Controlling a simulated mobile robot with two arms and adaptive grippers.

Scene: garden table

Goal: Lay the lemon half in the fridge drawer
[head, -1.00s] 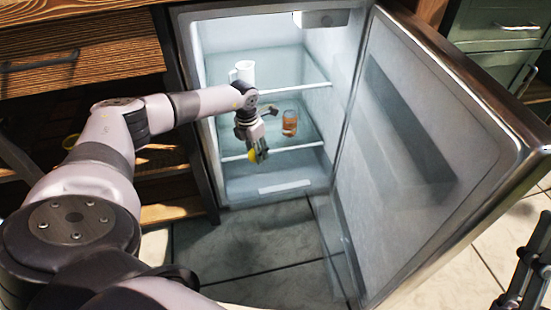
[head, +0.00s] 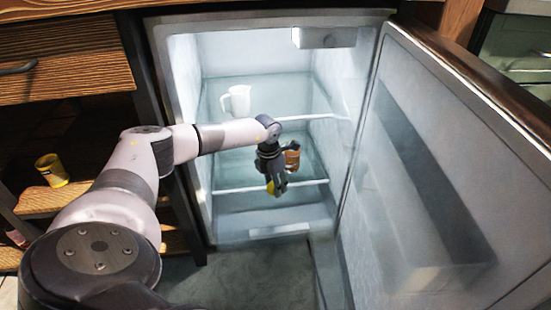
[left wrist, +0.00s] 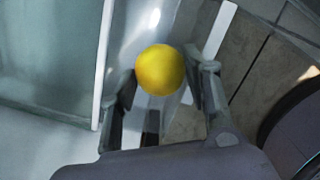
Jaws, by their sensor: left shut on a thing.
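The lemon half (head: 271,187) shows as a small yellow patch at my left gripper (head: 276,186) in the head view. In the left wrist view the lemon half (left wrist: 160,69) is a round yellow shape between the two dark fingers of my left gripper (left wrist: 165,85). The gripper is shut on it and points down at the open fridge's front. The fridge drawer (head: 235,226) is the low pale bin at the bottom of the fridge, below the gripper. How high the lemon is above it I cannot tell. My right gripper is not in view.
A white jug (head: 238,101) stands on the upper glass shelf. An orange jar (head: 293,158) stands on the lower shelf, partly behind my gripper. The fridge door (head: 415,170) stands open at right. A yellow tin (head: 52,170) is on a wooden shelf at left.

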